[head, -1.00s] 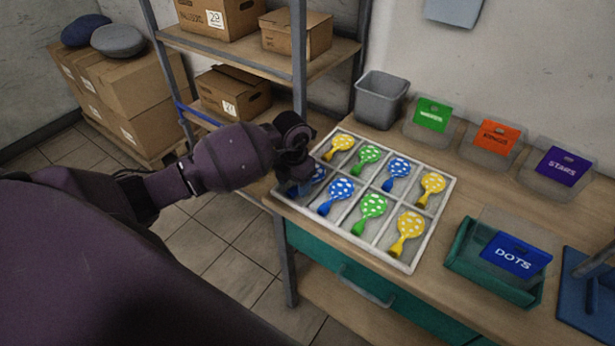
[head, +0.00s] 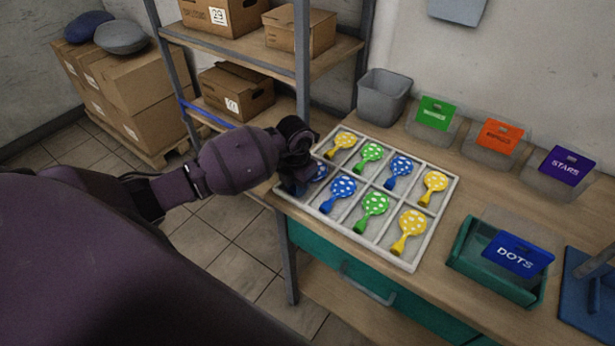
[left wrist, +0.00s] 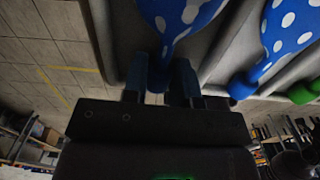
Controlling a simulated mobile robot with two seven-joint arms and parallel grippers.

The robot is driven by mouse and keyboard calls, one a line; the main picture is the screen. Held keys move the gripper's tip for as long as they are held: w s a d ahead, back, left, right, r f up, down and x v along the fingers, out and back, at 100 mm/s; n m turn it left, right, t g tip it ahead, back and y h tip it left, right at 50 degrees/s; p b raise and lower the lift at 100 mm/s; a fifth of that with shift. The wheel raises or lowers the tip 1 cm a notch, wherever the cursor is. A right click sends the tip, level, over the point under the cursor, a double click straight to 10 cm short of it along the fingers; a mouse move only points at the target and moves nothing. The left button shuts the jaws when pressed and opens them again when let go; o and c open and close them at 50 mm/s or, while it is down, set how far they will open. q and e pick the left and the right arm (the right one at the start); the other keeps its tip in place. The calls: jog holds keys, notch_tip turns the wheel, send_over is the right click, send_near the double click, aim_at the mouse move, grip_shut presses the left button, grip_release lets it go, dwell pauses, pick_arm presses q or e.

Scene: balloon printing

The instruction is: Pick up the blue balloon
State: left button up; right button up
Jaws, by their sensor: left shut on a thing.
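The blue balloon with white dots (head: 320,172) lies in the near left compartment of the white divided tray (head: 434,228), partly hidden by my left gripper (head: 298,182). In the left wrist view, the fingers of my left gripper (left wrist: 160,82) are shut on the narrow blue neck of this balloon (left wrist: 180,16). A second blue balloon (head: 342,188) lies in the compartment to its right and also shows in the left wrist view (left wrist: 289,32). A third blue balloon (head: 401,169) lies in the back row. My right gripper is not in view.
Yellow and green balloons (head: 374,206) fill the other compartments. A grey bin (head: 384,98) and labelled boxes, such as the green DOTS box (head: 475,257), stand on the bench. A metal shelf post (head: 302,60) rises close behind my left gripper.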

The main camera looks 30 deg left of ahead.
pick_arm(q)
notch_tip(320, 180, up, 20)
dwell(0.6)
dwell(0.5)
jog(key=s+d+f+m, duration=0.1)
jog(key=d+m, duration=0.4)
jog(key=m, duration=1.2)
jog(key=s+d+f+m, duration=0.2)
jog(key=d+m, duration=0.4)
jog(key=m, duration=1.1)
jog(key=shift+s+d+f+m, duration=0.15)
jog(key=shift+s+f+m, duration=0.2)
jog(key=shift+f, duration=0.55)
